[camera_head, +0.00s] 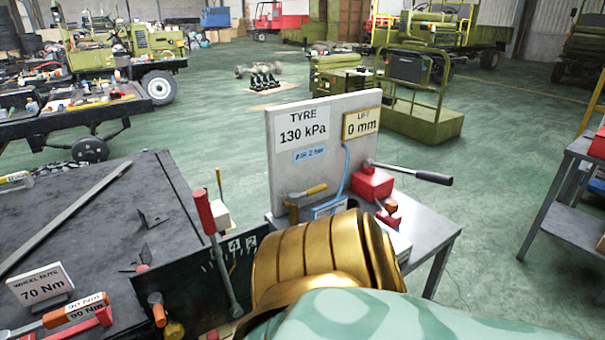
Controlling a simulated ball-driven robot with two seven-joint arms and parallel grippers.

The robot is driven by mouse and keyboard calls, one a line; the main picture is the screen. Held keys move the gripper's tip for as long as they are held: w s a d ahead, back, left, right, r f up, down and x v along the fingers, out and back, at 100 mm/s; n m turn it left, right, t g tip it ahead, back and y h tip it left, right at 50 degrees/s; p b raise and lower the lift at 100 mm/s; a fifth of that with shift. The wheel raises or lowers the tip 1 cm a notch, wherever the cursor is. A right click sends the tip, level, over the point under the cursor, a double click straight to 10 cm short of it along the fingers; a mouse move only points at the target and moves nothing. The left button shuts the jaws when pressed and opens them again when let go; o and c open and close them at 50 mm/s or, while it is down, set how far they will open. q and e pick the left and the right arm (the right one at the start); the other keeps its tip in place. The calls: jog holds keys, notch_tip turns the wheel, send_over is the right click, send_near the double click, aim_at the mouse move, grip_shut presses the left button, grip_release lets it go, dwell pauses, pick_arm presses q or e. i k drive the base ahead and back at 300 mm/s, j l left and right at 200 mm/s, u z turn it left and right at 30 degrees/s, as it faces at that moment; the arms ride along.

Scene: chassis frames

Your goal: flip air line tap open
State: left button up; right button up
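A grey upright board (285,160) stands on a small grey bench (440,232) and carries signs reading TYRE 130 kPa, LIFT 0 mm and a blue air label (310,153). A yellow-handled lever (310,191) on a brass-coloured body sits low at the board's front and looks like the air line tap. Its handle lies nearly level, tilted slightly up to the right. A blue hose (346,170) runs down beside it. My gold and green arm fills the bottom middle and hides part of the bench. Neither gripper shows.
A red block with a black-handled lever (425,176) juts out right of the board. A smaller red-knobbed part (388,207) sits below it. A dark workbench (100,220) with tools is at left, with an upright red-handled lever (206,212) at its edge.

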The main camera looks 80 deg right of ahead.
aim_at(294, 198)
jog(key=z, duration=2.55)
